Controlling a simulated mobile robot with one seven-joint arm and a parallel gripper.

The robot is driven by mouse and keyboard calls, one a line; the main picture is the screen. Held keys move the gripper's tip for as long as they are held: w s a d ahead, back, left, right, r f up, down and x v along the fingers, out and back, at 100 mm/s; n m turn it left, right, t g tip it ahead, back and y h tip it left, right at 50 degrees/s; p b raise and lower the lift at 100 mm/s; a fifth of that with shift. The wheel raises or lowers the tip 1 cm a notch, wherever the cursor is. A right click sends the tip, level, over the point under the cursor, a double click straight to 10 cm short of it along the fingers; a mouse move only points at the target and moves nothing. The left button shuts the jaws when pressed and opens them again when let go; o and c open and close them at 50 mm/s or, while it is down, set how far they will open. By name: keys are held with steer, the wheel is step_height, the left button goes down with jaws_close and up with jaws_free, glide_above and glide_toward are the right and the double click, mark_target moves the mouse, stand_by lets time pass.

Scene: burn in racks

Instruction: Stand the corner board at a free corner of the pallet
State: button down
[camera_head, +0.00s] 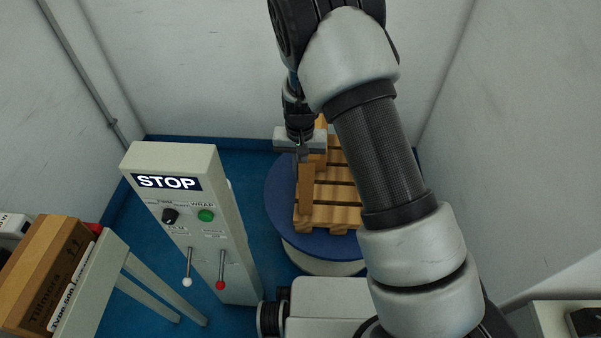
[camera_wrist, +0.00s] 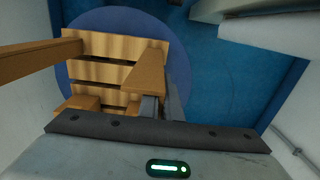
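The brown corner board (camera_head: 306,187) is upright or nearly so at the near left corner of the pallet (camera_head: 338,194). Its lower end appears at the pallet's edge; I cannot tell whether it touches down. My gripper (camera_head: 303,153) is above it with the fingers at its upper end, seemingly shut on it. In the wrist view the corner board (camera_wrist: 147,70) runs away from the fingers (camera_wrist: 160,106) over one corner of the slatted pallet (camera_wrist: 105,72). Another brown board (camera_wrist: 38,62) rises at a different pallet corner, at the left of the wrist view.
The pallet sits on a round blue turntable (camera_head: 281,205). A table with boxes (camera_head: 45,270) is at far left. Walls close in on both sides.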

steer(key=shift+f, duration=0.15)
steer(key=shift+f, duration=0.15)
steer(key=c, duration=2)
jaws_free()
step_height(320, 180, up, 13)
steer(key=p, duration=0.3)
steer(key=shift+f, duration=0.2)
steer(key=s+d+r+t+y, duration=0.1)
steer(key=s+d+r, duration=0.15)
steer(key=r, duration=0.45)
steer(key=s+d+r, duration=0.1)
steer(key=d+r, duration=0.2)
steer(key=r, duration=0.3)
steer(key=s+d+r+t, duration=0.1)
steer(key=s+d+r, duration=0.2)
steer(key=s, duration=0.3)
steer(key=s+d+r+t, duration=0.2)
steer(key=s+d+r, duration=0.2)
steer(key=s, duration=0.3)
steer(key=s+d+r+t+h, duration=0.1)
steer(key=s+d+r, duration=0.2)
steer(key=s+r, duration=0.3)
steer(key=shift+s+d+t, duration=0.3)
steer(key=shift+d, duration=0.1)
